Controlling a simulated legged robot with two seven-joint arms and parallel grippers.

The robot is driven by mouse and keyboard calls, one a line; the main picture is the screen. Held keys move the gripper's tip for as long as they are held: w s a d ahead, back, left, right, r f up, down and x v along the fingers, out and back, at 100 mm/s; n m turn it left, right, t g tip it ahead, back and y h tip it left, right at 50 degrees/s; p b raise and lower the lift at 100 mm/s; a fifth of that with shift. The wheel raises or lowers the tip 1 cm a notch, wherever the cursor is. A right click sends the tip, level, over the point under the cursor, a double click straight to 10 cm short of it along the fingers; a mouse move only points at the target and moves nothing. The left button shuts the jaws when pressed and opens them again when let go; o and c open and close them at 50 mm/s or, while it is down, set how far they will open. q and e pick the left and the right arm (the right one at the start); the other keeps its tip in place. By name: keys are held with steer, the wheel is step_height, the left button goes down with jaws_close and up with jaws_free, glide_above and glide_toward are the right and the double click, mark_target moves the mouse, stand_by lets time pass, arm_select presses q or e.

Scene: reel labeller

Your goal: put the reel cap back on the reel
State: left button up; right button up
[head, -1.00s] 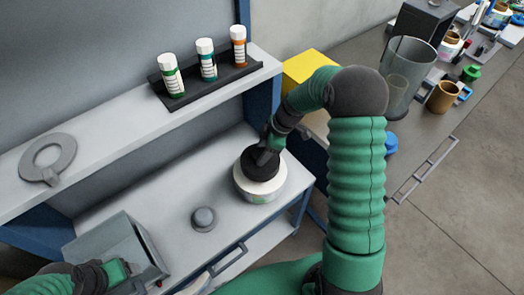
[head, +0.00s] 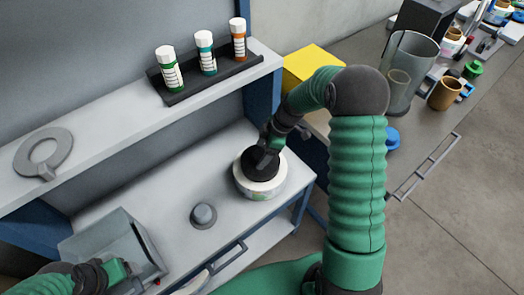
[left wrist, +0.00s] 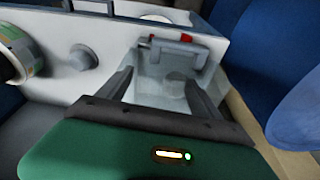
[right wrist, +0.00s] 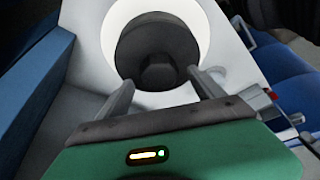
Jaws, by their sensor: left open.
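The white reel (head: 262,190) with a printed band stands on the bench. The dark round reel cap (head: 258,163) is over its top. In the right wrist view the cap (right wrist: 133,52) has a raised knob and lies against the reel's white ring (right wrist: 203,30); I cannot tell whether it is fully seated. My right gripper (right wrist: 161,80) has its fingers apart, one on each side of the knob, with gaps visible. It also shows in the head view (head: 271,146). My left gripper (left wrist: 158,78) is open and empty, over the grey box.
The grey box (head: 110,245) stands at the bench's left front. A round grey knob (head: 203,215) sits between it and the reel. A shelf behind holds a grey ring (head: 62,150) and a black rack (head: 215,82) with three bottles. A side counter (head: 425,125) is cluttered.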

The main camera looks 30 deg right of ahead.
steer(key=v, duration=1.6)
steer(key=shift+d+r, duration=0.25)
steer(key=shift+d, duration=0.05)
steer(key=shift+s+f, duration=0.1)
steer(key=shift+s, duration=0.05)
